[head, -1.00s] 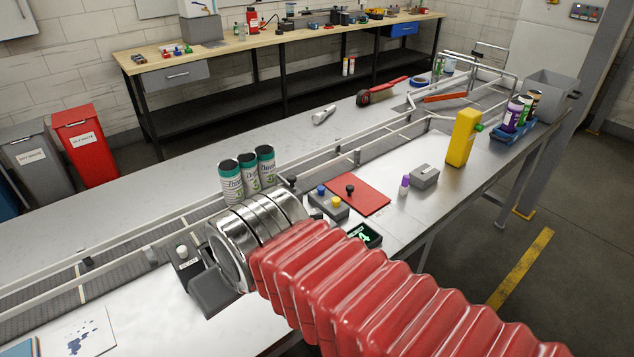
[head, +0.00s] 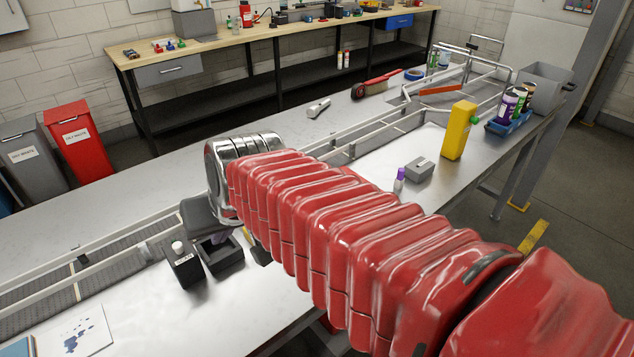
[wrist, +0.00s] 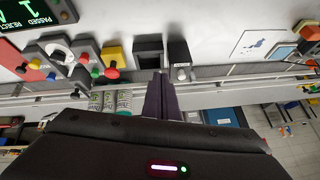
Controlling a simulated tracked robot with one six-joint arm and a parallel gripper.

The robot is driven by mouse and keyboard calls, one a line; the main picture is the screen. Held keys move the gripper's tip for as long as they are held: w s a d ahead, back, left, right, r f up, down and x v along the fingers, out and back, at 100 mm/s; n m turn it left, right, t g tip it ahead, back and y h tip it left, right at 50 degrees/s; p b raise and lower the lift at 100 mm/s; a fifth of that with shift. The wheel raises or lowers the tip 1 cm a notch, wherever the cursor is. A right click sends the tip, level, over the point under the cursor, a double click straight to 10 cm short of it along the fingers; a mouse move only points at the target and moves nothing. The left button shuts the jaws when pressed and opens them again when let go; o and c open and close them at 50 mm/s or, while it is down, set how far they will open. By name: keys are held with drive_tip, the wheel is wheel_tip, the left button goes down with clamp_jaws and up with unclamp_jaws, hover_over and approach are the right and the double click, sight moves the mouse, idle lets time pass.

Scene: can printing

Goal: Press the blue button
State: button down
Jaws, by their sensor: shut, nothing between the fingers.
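The blue button is hidden behind my arm in the head view. In the wrist view a small bluish spot (wrist: 51,76) shows at the edge of a grey control box (wrist: 57,50) on the left; it is too small to be sure it is the button. My gripper (wrist: 157,78) is shut and empty, its dark fingers together. In the wrist view they are right of that box, close to an open dark box (wrist: 149,42) and a black box with a pale button (wrist: 179,53). I cannot tell whether they touch anything.
A yellow box with a red knob (wrist: 112,73) stands between the grey box and my fingers. Cans (wrist: 110,100) and conveyor rails (wrist: 225,72) are close by.

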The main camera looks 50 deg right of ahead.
drive_tip(key=w+d+m+h, duration=0.1)
drive_tip(key=w+d+m, duration=0.2)
drive_tip(key=d, duration=0.8)
drive_tip(key=w+d+f+m+h, duration=0.1)
drive_tip(key=w+d+m+h, duration=0.1)
drive_tip(key=d, duration=1)
drive_tip(key=w+d+m+t+h, duration=0.1)
drive_tip(key=w+d+m, duration=0.4)
drive_tip(key=d, duration=0.7)
drive_tip(key=shift+d+f+m+h, duration=0.3)
drive_tip(key=shift+f+m, duration=0.1)
drive_tip(key=shift+m, duration=0.4)
drive_tip(key=shift+a+f, duration=0.1)
drive_tip(key=shift+f, duration=4.3)
